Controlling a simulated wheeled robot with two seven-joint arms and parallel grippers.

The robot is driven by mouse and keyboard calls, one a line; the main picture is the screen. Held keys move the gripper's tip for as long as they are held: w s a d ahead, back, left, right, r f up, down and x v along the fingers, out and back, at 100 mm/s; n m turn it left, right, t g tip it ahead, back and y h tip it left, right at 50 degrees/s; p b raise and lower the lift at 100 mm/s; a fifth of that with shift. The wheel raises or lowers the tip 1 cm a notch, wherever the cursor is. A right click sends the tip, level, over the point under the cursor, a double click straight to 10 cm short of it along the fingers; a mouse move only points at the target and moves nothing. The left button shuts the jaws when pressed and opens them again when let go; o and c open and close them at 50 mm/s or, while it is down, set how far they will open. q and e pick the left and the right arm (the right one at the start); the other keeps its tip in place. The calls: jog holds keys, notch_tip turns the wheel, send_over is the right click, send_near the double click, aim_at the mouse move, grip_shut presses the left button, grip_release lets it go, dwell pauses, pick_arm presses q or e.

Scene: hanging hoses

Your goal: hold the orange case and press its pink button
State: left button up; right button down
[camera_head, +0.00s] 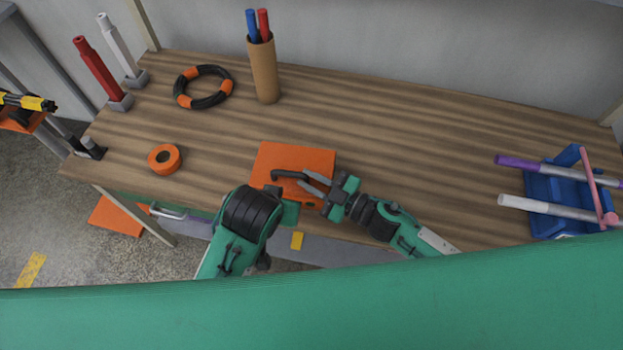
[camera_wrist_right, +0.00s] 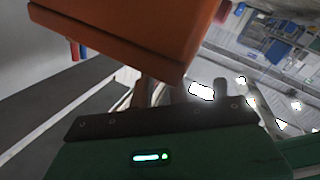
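The orange case (camera_head: 265,160) shows at the front middle of the table in the head view, with a dark bar-like handle (camera_head: 288,174) across its top. In the right wrist view the case (camera_wrist_right: 150,30) fills the upper part, close by. I see no pink button on the sides in view. My right gripper (camera_head: 304,182) is beside the case's right side, its two fingers apart with nothing between them; whether they touch the case is unclear. My left arm comes up at the case's lower left. A green part (camera_head: 290,213) shows below the case; the left fingers are hidden.
Orange tape (camera_head: 154,166), a black-and-orange ring (camera_head: 188,99), a pen cup (camera_head: 264,75) and red and white upright sticks (camera_head: 97,72) stand at left and back. A blue rack (camera_head: 541,205) with rods is at right. The middle right of the table is clear.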

aim_at(310, 204)
pick_arm(q)
jog(key=shift+c, duration=0.3)
dwell(0.7)
grip_shut()
jog(key=shift+s+f, duration=0.1)
dwell(1.5)
jog(key=s+a+f+m+t+h, duration=0.1)
jog(key=s+a+f+m+t, duration=0.15)
jog(key=s+f+m, duration=0.55)
jog(key=w+d+f, duration=0.1)
jog(key=w+d, duration=0.2)
jog(key=w, duration=0.6)
jog(key=shift+w, duration=0.15)
jog(key=shift+d+f, duration=0.1)
dwell(1.7)
